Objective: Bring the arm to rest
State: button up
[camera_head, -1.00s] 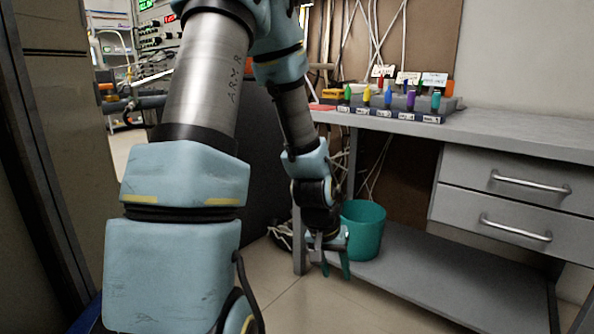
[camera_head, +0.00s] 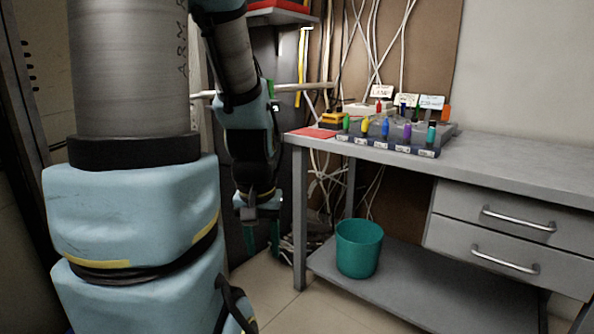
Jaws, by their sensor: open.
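My arm stands on the left of the head view, its light blue and grey links hanging down. My gripper (camera_head: 262,238) points down at the arm's lower end, left of the workbench leg and clear of the bench. Its two green fingers are apart, with nothing seen between them.
A grey workbench (camera_head: 490,165) with two drawers stands on the right. A rack of coloured items (camera_head: 386,144) and a red flat piece (camera_head: 311,132) are on its top. A teal bin (camera_head: 358,250) stands on its lower shelf. Cables (camera_head: 325,180) hang behind the bench.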

notch_tip(320, 180, up, 25)
jog(key=p, duration=2.2)
jog(key=shift+f, duration=0.15)
